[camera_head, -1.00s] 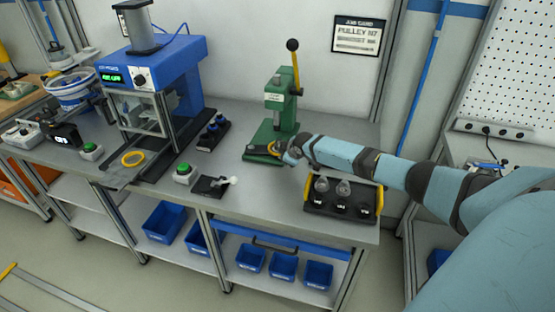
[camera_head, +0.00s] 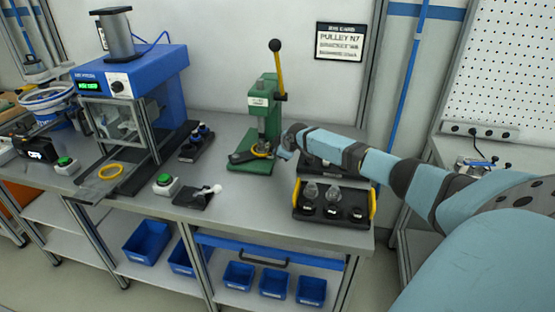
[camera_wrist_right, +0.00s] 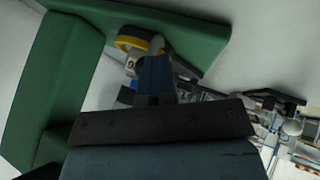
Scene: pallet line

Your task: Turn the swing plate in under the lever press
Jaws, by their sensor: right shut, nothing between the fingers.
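The green lever press (camera_head: 262,103) stands at the back of the bench, its yellow lever with the black knob (camera_head: 275,46) raised. The dark swing plate (camera_head: 242,157) lies over the press's green base, one end sticking out toward the left. A yellow-rimmed part (camera_head: 261,151) sits at its right end; a yellow ring (camera_wrist_right: 122,42) also shows in the right wrist view. My right gripper (camera_head: 284,151) is shut and empty, at the right side of the press, close beside that part. Contact with the plate cannot be told. My left gripper is out of view.
A black tray with yellow handles (camera_head: 334,215) holds clear-topped parts in front of my right forearm. A blue press machine (camera_head: 133,78) stands at left. A green button box (camera_head: 165,185) and a small black fixture (camera_head: 197,197) sit on the front bench.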

